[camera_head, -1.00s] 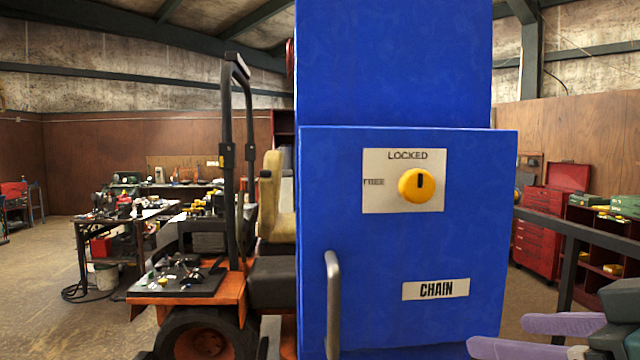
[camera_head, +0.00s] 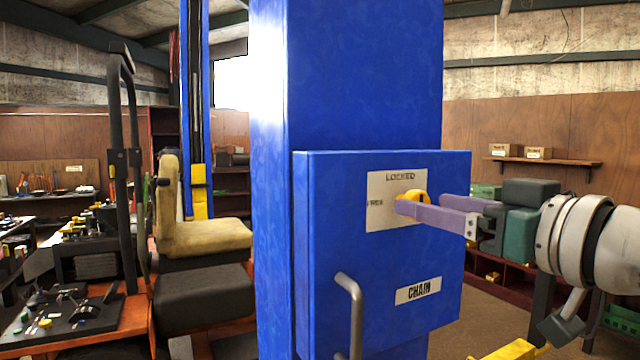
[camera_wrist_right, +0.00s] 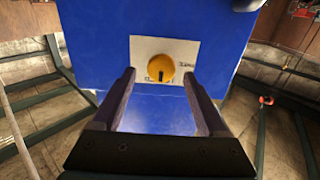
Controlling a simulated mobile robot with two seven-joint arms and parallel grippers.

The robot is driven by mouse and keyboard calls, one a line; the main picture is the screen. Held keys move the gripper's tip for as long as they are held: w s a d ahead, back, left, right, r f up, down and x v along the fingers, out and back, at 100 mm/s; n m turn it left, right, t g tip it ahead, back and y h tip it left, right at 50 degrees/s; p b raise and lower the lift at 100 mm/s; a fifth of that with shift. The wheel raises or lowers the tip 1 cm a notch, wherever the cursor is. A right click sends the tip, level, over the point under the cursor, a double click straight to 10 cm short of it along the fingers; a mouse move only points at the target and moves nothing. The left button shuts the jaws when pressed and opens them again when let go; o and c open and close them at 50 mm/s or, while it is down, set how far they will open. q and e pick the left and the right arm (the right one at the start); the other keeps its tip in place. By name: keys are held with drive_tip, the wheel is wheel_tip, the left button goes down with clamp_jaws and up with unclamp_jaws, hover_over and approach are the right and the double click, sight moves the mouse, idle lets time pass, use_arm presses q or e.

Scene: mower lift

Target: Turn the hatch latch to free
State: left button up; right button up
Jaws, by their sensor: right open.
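The hatch latch is a round yellow knob (camera_head: 421,196) on a pale plate (camera_head: 381,213) marked LOCKED and FREE, on a blue hatch door (camera_head: 325,250). Its black mark points toward LOCKED. My right gripper (camera_head: 420,204), with purple fingers, is open in front of the plate. The near finger covers part of the knob in the head view. In the right wrist view the knob (camera_wrist_right: 160,68) shows, upside down, between the two open fingertips (camera_wrist_right: 159,73). I cannot tell whether they touch it. My left gripper is not in view.
A bar handle (camera_head: 352,310) sticks out of the door below the plate, left of a CHAIN label (camera_head: 418,289). A blue column (camera_head: 350,70) rises behind. An orange mower with a tan seat (camera_head: 200,235) stands to the left. Shelves hold boxes at the right.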

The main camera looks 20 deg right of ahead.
drive_tip(key=shift+w+a, duration=0.1)
drive_tip(key=shift+w, duration=0.45)
clamp_jaws()
